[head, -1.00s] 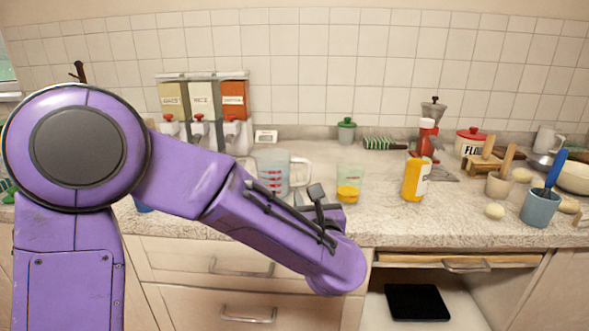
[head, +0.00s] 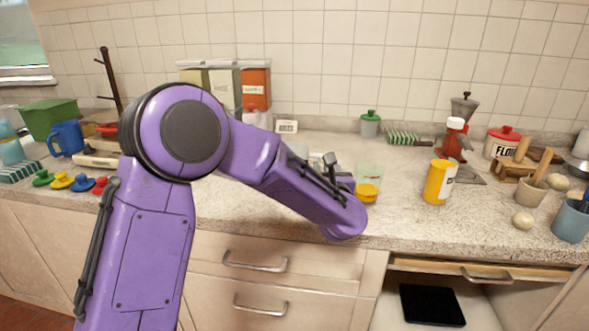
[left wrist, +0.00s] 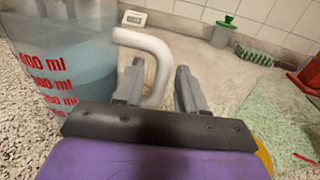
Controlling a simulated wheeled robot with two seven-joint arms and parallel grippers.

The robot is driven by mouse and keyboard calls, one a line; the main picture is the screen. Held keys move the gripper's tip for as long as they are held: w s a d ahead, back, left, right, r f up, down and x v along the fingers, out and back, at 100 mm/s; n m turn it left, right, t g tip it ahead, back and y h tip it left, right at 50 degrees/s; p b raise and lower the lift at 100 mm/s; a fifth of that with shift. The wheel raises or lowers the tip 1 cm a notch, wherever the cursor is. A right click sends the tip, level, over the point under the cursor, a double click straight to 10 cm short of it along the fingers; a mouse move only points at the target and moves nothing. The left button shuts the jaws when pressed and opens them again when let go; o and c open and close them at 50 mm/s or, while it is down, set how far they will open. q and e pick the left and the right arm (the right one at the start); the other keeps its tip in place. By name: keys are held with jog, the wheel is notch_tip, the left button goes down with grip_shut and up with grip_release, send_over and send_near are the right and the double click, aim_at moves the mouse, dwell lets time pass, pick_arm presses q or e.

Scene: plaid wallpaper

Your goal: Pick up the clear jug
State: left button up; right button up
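The clear jug (left wrist: 65,55) has red ml markings and a pale handle (left wrist: 158,62), and seems to hold bluish liquid. It stands on the counter at the left of the left wrist view. In the head view only a sliver of the jug (head: 298,149) shows behind my left arm. My left gripper (left wrist: 160,78) is open at the jug's handle, with one finger on each side of the handle's lower part as seen there. I cannot tell whether the fingers touch it. The gripper (head: 331,163) is small and partly hidden in the head view. My right gripper is out of view.
A greenish clear container (head: 370,172) and a yellow lid (head: 367,193) sit just right of the gripper. A yellow bottle (head: 438,182) stands further right. Dispensers (head: 222,87) and a small timer (head: 287,126) are behind. Counter between lid and bottle is clear.

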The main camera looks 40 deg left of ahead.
pick_arm(q)
jog(key=shift+d, duration=0.1)
grip_shut()
jog(key=shift+r, duration=0.15)
